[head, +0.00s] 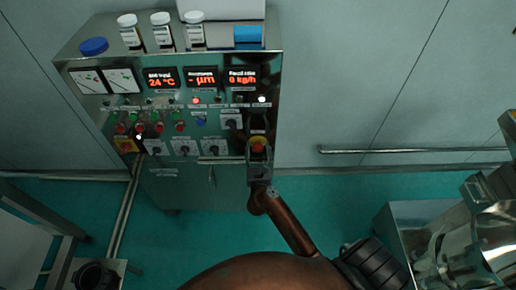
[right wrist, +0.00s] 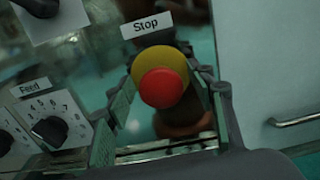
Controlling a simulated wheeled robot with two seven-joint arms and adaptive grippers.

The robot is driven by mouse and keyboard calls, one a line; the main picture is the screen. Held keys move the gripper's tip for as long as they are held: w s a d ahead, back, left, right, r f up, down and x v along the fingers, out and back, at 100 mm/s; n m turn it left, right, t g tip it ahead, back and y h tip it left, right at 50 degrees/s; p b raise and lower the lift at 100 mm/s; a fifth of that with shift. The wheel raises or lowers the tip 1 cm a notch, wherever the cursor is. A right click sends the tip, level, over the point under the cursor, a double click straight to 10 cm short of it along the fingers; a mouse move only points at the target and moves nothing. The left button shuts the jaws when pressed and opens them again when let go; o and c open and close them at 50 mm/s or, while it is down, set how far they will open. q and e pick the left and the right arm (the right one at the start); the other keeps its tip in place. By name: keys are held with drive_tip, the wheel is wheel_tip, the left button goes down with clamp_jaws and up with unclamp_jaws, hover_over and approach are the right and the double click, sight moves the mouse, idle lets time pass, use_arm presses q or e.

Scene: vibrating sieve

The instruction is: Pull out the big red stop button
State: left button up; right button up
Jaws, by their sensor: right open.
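The big stop button has a red cap (right wrist: 163,87) on a yellow base (right wrist: 160,60), under a "Stop" label (right wrist: 147,25) on the shiny panel. In the head view the button (head: 258,144) is at the cabinet's lower right. My right gripper (head: 259,150) reaches up to it from below. In the right wrist view its two fingers (right wrist: 170,78) stand apart on either side of the red cap, with a gap at each side, so it is open and around the button. The left gripper is not in view.
The steel control cabinet (head: 220,128) carries displays, dials and small buttons, with bottles and a blue box (head: 248,34) on top. A Feed dial (right wrist: 50,131) is left of the button. A wall rail (head: 400,149) and steel machinery (head: 465,235) are at right.

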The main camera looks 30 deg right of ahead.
drive_tip(key=shift+c, duration=0.4)
clamp_jaws()
